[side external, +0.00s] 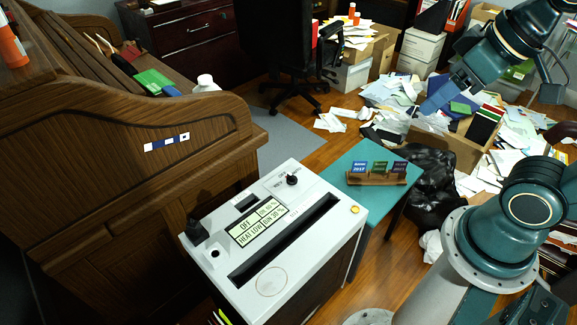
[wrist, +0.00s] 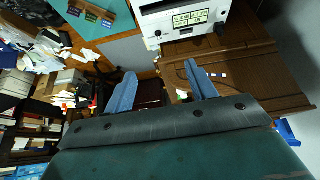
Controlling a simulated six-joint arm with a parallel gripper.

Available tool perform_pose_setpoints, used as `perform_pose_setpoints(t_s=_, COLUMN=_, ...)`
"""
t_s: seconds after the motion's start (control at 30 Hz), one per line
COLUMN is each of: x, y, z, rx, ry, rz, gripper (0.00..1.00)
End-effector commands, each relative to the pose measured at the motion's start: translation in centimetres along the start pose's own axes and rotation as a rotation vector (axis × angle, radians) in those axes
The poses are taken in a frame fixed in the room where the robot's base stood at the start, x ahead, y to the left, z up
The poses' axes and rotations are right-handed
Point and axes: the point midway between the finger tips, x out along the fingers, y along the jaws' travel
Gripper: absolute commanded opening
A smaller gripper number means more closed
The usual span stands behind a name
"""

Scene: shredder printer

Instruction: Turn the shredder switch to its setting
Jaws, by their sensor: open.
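The white shredder (side external: 312,238) stands in front of the wooden desk. Its top has a long dark slot and a label panel (side external: 257,224) reading OFF and HEAT LOW, with other text too small to read. A black knob (side external: 291,180) stands near the far corner of the top, and another black part (side external: 196,231) sits at the left corner. I cannot tell which is the switch or its setting. My gripper (side external: 437,103) is open and empty, high to the right of the shredder. In the wrist view, my gripper (wrist: 161,88) shows spread blue fingers, with the shredder (wrist: 182,24) beyond them.
A teal side table (side external: 372,215) holding a wooden rack (side external: 376,178) of small cards stands right of the shredder. The rolltop desk (side external: 130,190) is close on its left. Paper piles, boxes and a black bag (side external: 432,185) crowd the floor at right. Space above the shredder looks clear.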

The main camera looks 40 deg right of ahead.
Motion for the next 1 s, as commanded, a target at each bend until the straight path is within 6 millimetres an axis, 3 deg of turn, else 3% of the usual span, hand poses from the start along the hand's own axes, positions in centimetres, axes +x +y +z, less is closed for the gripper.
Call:
perform_pose_setpoints(t_s=0.17, x=0.4, y=0.1, z=-1.5, rx=-0.054, ry=-0.021, rz=0.000, gripper=0.56)
perform_pose_setpoints(t_s=0.47, x=2.5, y=0.3, z=-6.2, rx=-0.241, ry=-0.082, rz=-0.008, gripper=0.56)
perform_pose_setpoints(t_s=0.77, x=6.3, y=0.6, z=-11.1, rx=-0.449, ry=-0.145, rz=-0.030, gripper=0.56)
perform_pose_setpoints(t_s=1.0, x=10.3, y=1.0, z=-14.4, rx=-0.615, ry=-0.193, rz=-0.058, gripper=0.56)
